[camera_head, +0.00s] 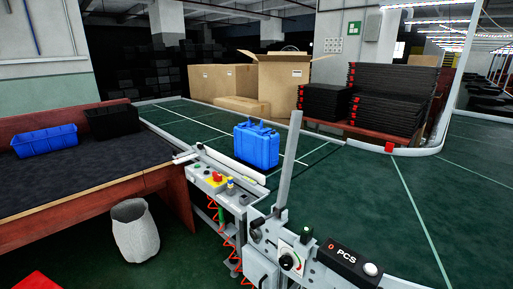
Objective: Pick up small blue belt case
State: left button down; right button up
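The small blue case (256,144) stands upright on the green conveyor belt (320,170) in the middle of the head view, just behind the belt's near side rail. Its handle is on top. Nothing touches it from above. Neither of my grippers shows in the head view, so I cannot see whether they are open or shut.
A control panel (214,180) and a post (289,160) stand at the near rail. Cardboard boxes (284,85) and stacked black trays (385,100) are behind. A table (70,180) with a blue bin (44,141) and a black bin (111,121) is left. A grey bin (135,232) stands on the floor.

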aim_at(259, 146)
jog(key=u, duration=5)
jog(key=k+l+z, duration=0.1)
jog(key=l+z, duration=0.8)
jog(key=i+l+z, duration=0.1)
jog(key=l+z, duration=0.3)
jog(key=i+l+z, duration=0.15)
jog(key=l+z, duration=0.3)
jog(key=l, duration=0.1)
